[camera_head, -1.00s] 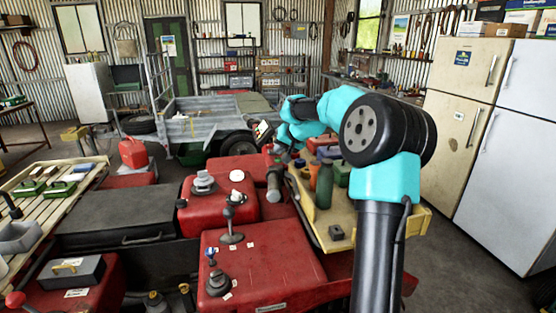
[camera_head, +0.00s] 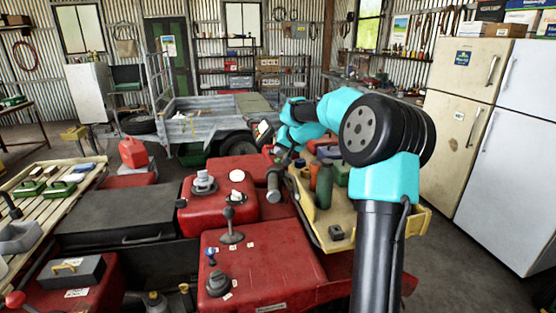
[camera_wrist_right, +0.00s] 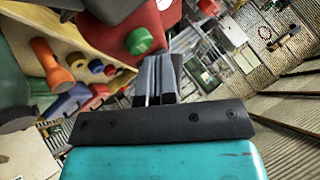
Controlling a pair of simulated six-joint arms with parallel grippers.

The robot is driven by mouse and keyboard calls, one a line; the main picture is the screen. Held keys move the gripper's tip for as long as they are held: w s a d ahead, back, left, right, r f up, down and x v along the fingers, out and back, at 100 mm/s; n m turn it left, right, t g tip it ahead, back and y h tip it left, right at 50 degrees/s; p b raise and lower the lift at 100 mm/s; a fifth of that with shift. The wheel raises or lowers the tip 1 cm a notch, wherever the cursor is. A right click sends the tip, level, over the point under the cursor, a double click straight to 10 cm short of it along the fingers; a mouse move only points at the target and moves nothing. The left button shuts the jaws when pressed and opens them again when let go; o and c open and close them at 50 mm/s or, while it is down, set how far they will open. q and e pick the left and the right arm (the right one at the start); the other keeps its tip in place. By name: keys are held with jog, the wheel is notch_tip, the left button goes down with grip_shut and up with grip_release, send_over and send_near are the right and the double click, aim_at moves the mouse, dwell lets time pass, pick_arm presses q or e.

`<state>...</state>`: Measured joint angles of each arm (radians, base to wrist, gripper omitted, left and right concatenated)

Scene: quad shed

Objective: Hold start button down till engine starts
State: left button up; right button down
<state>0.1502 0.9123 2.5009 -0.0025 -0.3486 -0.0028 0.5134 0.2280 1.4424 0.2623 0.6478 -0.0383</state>
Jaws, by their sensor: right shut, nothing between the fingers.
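A round green button (camera_wrist_right: 139,40) stands out from a red panel (camera_wrist_right: 110,32) in the right wrist view. My right gripper (camera_wrist_right: 157,60) has its dark fingers together, with nothing between them. Its tips are close beside the button, just right of and below it in that view; I cannot tell whether they touch it. In the head view the right gripper (camera_head: 279,152) is small and partly hidden at the far end of my turquoise arm, and the button cannot be made out. My left gripper is not in view.
A yellow tray (camera_head: 342,243) with bottles and loose items lies beside the red machine (camera_head: 262,266). Levers and knobs rise from the machine. A grey trailer (camera_head: 205,128) stands behind it. Fridges (camera_head: 468,95) stand at the right.

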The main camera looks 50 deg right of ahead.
jog(key=shift+f, duration=0.5)
dwell(1.4)
jog(key=shift+r, duration=0.1)
dwell(1.2)
jog(key=shift+r, duration=0.8)
jog(key=shift+r, duration=2.5)
